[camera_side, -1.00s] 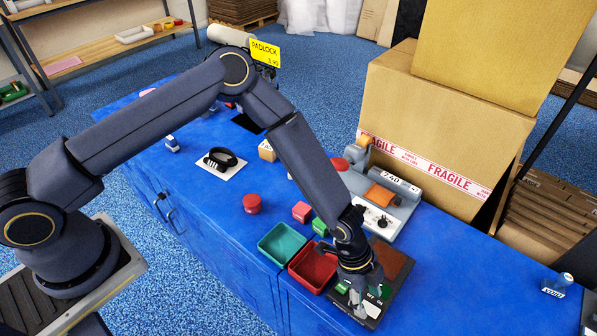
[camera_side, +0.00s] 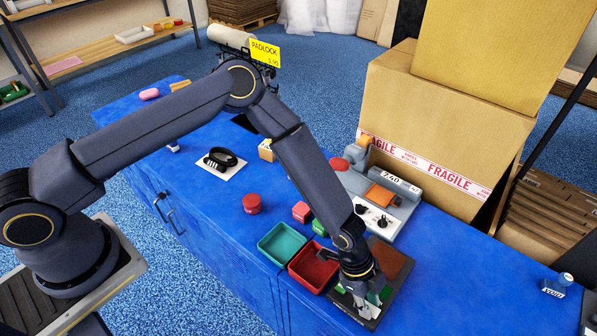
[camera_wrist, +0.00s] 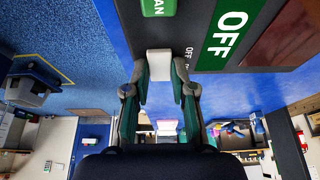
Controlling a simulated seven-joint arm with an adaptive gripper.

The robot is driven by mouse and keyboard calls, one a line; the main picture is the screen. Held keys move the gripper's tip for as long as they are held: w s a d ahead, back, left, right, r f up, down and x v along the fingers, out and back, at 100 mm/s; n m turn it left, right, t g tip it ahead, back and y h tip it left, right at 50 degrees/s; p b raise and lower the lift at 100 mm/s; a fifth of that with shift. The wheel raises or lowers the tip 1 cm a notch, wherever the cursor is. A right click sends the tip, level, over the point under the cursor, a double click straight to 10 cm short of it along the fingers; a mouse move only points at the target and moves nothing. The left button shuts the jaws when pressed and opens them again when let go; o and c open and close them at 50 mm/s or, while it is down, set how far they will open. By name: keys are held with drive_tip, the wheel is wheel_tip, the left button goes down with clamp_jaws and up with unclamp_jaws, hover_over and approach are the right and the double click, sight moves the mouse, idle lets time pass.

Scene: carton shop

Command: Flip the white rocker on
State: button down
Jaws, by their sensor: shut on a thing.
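The white rocker (camera_wrist: 159,63) stands out from the edge of a dark panel (camera_wrist: 120,12) in the wrist view. My gripper (camera_wrist: 160,80) has its two green-lined fingertips on either side of the rocker and is shut on it. A small OFF marking sits beside the rocker, and a large green OFF label (camera_wrist: 228,28) lies to its right. In the side view my gripper (camera_side: 360,296) is low over the front of the panel (camera_side: 395,282). The fingers hide most of the rocker there, so I cannot tell its tilt.
A green button (camera_wrist: 158,7) is close to the rocker. A red tray (camera_side: 312,268) and a teal tray (camera_side: 282,243) stand left of my gripper. A scale (camera_side: 380,195) and large cartons (camera_side: 440,130) are behind.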

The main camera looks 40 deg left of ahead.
drive_tip(key=shift+d+y, duration=0.35)
drive_tip(key=shift+y, duration=1.25)
drive_tip(key=c, duration=1)
unclamp_jaws()
drive_tip(key=shift+o, duration=0.2)
drive_tip(key=shift+r, duration=0.15)
wheel_tip(320, 180, up, 12)
drive_tip(key=a, duration=0.1)
drive_tip(key=shift+a, duration=0.1)
